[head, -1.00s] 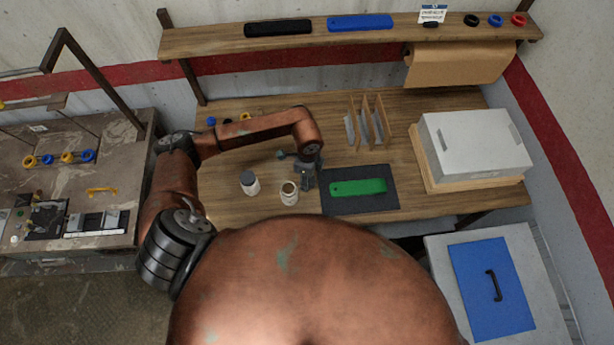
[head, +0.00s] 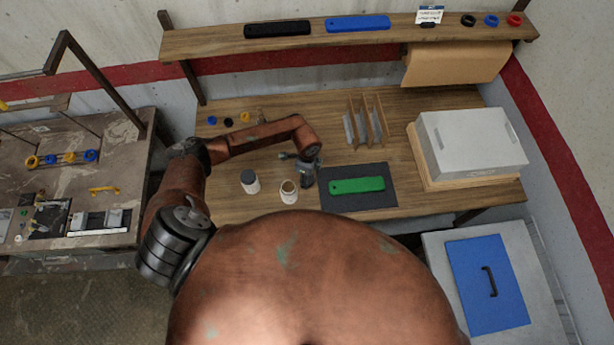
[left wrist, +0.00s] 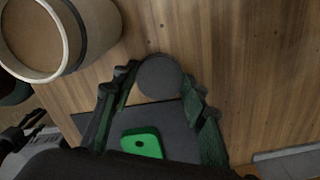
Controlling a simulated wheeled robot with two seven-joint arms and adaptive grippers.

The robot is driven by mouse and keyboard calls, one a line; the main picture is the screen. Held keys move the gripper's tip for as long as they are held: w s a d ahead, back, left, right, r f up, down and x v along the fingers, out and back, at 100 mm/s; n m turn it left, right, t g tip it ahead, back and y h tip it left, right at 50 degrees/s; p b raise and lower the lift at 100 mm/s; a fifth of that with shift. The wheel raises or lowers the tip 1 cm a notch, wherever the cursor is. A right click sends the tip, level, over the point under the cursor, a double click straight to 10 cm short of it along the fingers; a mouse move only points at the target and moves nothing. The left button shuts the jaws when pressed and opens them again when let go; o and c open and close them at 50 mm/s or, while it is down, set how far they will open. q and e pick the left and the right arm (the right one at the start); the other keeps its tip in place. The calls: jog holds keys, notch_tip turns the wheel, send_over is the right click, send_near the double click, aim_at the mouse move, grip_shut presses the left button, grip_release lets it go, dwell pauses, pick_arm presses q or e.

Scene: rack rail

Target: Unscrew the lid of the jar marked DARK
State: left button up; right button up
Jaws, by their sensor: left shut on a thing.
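My left gripper (head: 307,184) is shut on a round dark grey lid (left wrist: 159,77), which sits between its fingertips in the left wrist view. In the head view the gripper is just right of an open white jar (head: 288,192), whose round tan top shows no lid. This jar also shows at the upper left of the left wrist view (left wrist: 92,35), with a dark band below its rim, apart from the held lid. A second white jar (head: 251,186) with a dark lid stands upright to its left. I cannot read the jars' markings.
A green bar (head: 357,185) lies on a dark mat (head: 377,201) right of the gripper. Upright dividers (head: 379,115) stand behind it. A grey box (head: 475,145) is at the right. Small coloured rings (head: 228,122) lie at the back left. Bare wood shows in front of them.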

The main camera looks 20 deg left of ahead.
pick_arm(q)
jog(key=shift+f, duration=0.2)
jog(key=o, duration=1.3)
jog(key=shift+r, duration=0.1)
jog(key=shift+r, duration=0.15)
notch_tip(320, 180, up, 12)
jog(key=b, duration=0.2)
